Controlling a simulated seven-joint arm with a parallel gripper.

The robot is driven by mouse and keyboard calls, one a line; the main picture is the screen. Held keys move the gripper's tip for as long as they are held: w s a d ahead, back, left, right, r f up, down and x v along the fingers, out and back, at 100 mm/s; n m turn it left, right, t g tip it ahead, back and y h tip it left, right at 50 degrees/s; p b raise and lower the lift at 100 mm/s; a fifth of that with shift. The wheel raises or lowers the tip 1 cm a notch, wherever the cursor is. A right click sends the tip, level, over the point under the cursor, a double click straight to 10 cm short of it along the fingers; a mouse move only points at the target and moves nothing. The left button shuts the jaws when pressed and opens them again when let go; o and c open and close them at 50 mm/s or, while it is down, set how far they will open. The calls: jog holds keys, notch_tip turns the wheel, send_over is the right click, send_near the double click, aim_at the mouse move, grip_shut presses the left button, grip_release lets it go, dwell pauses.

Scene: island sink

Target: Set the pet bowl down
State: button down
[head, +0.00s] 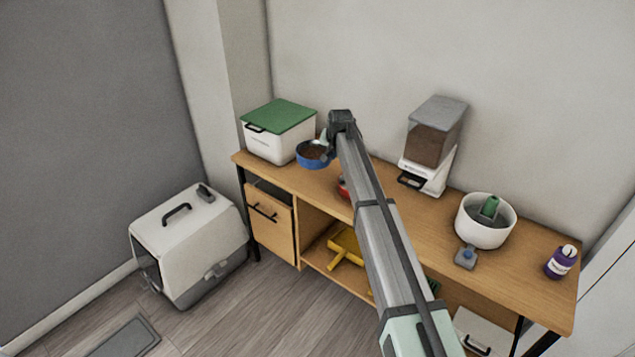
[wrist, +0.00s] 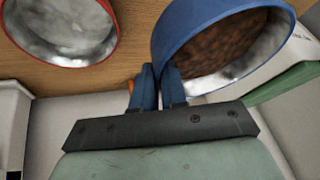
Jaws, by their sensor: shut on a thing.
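The pet bowl (head: 311,164) is blue and holds brown kibble. In the head view it is at the left part of the wooden table, in front of the white bin with a green lid. My gripper (head: 328,142) is at the bowl's right side, with my arm coming in from the lower right. In the wrist view, my fingers (wrist: 158,88) are close together at the rim of the blue bowl (wrist: 167,45), shut on it. The bowl looks roughly level. I cannot tell whether its base touches the tabletop.
A red bowl (wrist: 65,30) with a grey inside is beside the blue one, mostly hidden by my arm in the head view. The green-lidded bin (head: 272,144) is close behind the blue bowl. A food dispenser (head: 433,145) and white pot (head: 485,228) stand further right.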

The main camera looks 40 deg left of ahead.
jog(key=shift+f, duration=4.95)
jog(key=shift+f, duration=0.1)
jog(key=c, duration=1.4)
grip_release()
jog(key=shift+c, duration=0.2)
jog(key=v, duration=1.2)
